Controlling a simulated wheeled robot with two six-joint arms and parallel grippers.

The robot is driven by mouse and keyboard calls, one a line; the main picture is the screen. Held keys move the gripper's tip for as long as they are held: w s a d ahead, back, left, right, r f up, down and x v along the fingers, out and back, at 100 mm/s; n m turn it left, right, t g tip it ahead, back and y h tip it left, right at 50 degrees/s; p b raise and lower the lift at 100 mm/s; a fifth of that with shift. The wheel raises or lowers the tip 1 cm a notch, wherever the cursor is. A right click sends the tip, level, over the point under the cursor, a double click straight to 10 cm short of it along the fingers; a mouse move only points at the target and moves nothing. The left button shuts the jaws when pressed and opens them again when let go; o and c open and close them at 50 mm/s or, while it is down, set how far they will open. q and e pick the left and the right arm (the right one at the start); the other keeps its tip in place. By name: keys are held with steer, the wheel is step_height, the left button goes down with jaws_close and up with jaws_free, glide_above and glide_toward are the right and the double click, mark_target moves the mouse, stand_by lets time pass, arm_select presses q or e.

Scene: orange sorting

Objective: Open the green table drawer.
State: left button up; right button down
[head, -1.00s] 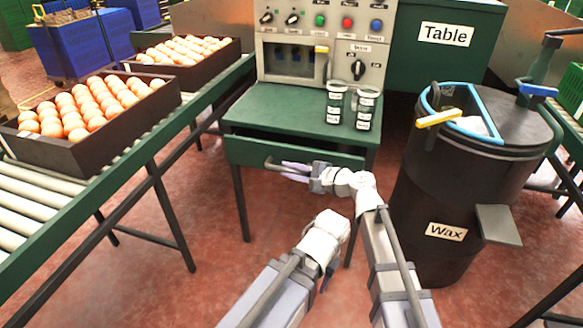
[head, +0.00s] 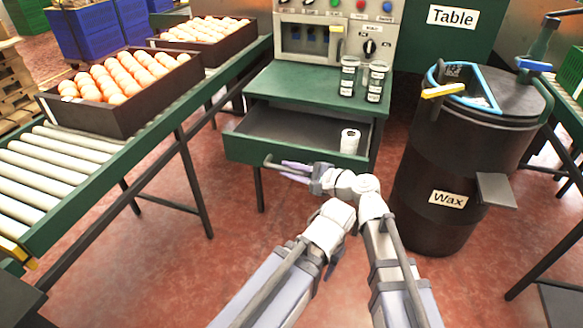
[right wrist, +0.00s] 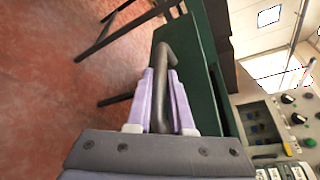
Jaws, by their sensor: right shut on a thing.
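The green table (head: 310,88) stands under the control panel, with its drawer (head: 265,153) pulled out towards me. Inside the drawer, a white jar (head: 349,141) stands at the right side. My right gripper (head: 293,169) is at the drawer's bar handle (head: 268,161). In the right wrist view the dark handle (right wrist: 163,90) lies between the two pale purple fingers (right wrist: 161,105), which are shut on it. My left gripper (head: 332,262) hangs below and in front of the drawer, near my right arm. Its fingers are mostly hidden, so its opening cannot be told.
Two jars (head: 348,76) (head: 376,82) stand on the table top. A roller conveyor (head: 60,175) with crates of oranges (head: 120,118) runs along the left. A black wax barrel (head: 430,205) stands at the right. Red floor is free in front of the drawer.

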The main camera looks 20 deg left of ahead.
steer(key=c, duration=0.8)
jaws_free()
steer(key=shift+r, duration=0.1)
step_height(320, 180, up, 10)
steer(key=p, duration=1)
